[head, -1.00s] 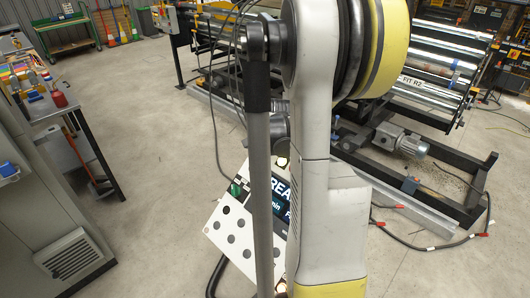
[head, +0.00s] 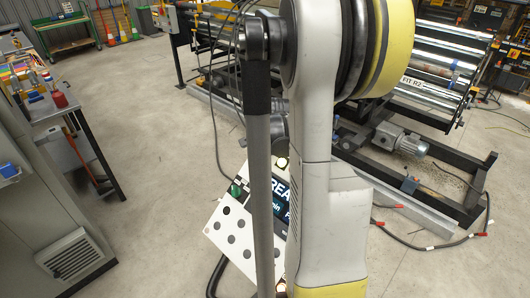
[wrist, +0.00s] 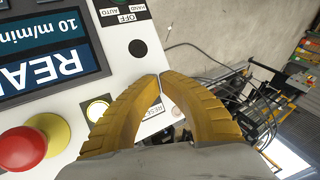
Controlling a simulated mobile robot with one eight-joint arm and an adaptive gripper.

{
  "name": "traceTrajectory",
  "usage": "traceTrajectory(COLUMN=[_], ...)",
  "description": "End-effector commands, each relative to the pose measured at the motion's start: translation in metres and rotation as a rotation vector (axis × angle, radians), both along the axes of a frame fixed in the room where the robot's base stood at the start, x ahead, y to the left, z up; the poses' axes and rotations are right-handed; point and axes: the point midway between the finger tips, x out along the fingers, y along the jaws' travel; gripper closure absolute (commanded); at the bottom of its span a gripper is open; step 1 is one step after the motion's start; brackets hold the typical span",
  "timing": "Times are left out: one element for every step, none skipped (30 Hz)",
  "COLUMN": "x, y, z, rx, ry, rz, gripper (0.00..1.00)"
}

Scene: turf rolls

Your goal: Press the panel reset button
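The control panel (wrist: 120,65) fills the left of the wrist view, its lettering upside down. It has a blue display (wrist: 45,45), a red mushroom button on a yellow collar (wrist: 22,148) and a pale lit button (wrist: 97,110). A partly covered label reading "RESE" (wrist: 154,111) shows between my fingers; which button it belongs to is unclear. My gripper (wrist: 161,77) has yellow ribbed fingers, tips together and empty, over the panel's edge. The left finger is close beside the lit button; contact cannot be told. In the head view the panel (head: 222,228) is partly behind my arm.
A roller machine (head: 440,75) with a motor (head: 405,145) stands at the right. A grey cabinet (head: 40,215) and a workbench (head: 55,105) stand at the left. Cables (head: 420,240) lie on the floor. Open concrete floor (head: 150,130) lies between.

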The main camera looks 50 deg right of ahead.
Motion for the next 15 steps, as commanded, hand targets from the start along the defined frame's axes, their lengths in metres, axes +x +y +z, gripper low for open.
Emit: traceTrajectory(x=[0.000,0.000,0.000,0.000,0.000,0.001,0.001,0.001,0.001,0.002,0.002,0.002,0.002,0.003,0.003], y=[0.001,0.001,0.002,0.003,0.005,0.007,0.009,0.010,0.013,0.015,0.017,0.020,0.021,0.023,0.026], z=[0.001,0.002,0.003,0.005,0.007,0.010,0.012,0.015,0.018,0.020,0.023,0.026,0.028,0.031,0.034], rx=[0.000,0.000,0.000,0.000,0.000,0.001,0.001,0.001,0.000,0.000,0.000,0.000,0.000,0.000,0.000], ry=[0.000,0.000,0.000,0.000,0.000,0.000,0.000,0.000,0.000,0.000,0.001,0.000,0.000,0.000,0.000], rz=[0.000,0.000,0.000,0.000,0.000,0.000,0.000,0.000,0.001,0.001,0.002,0.001,0.001,0.001,0.001], gripper=[1.00,1.00,1.00,1.00,1.00,1.00,1.00,1.00,1.00,1.00,1.00,1.00,1.00,1.00,1.00])
